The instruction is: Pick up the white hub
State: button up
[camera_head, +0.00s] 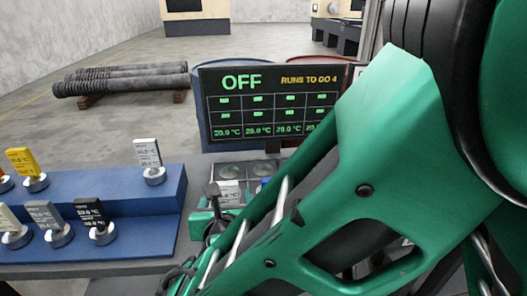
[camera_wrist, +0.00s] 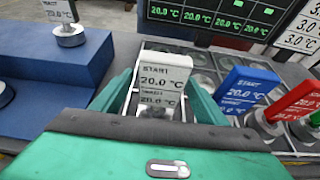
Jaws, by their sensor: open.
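A white hub (camera_wrist: 162,72) marked START and 20.0 °C stands upright in the wrist view, in front of the tray's round sockets. My gripper (camera_wrist: 160,102) is open, with one green finger on each side of this hub. I cannot tell whether the fingers touch it, and its lower part is hidden behind the gripper body. In the head view the white hub (camera_head: 229,190) shows beside my gripper (camera_head: 214,200), partly covered by my green arm. Another light hub (camera_head: 147,154) stands on the upper blue step; it shows also in the wrist view (camera_wrist: 62,12).
A blue hub (camera_wrist: 243,92) and a red hub (camera_wrist: 294,102) stand close to the right of my gripper. The blue stepped rack (camera_head: 110,196) with several hubs is at the left. A dark display (camera_head: 265,103) reading OFF stands behind the tray, before blue and red barrels.

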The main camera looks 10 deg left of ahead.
jog(key=x, duration=0.3)
jog(key=shift+w+f, duration=0.1)
jog(key=shift+w, duration=0.1)
grip_shut()
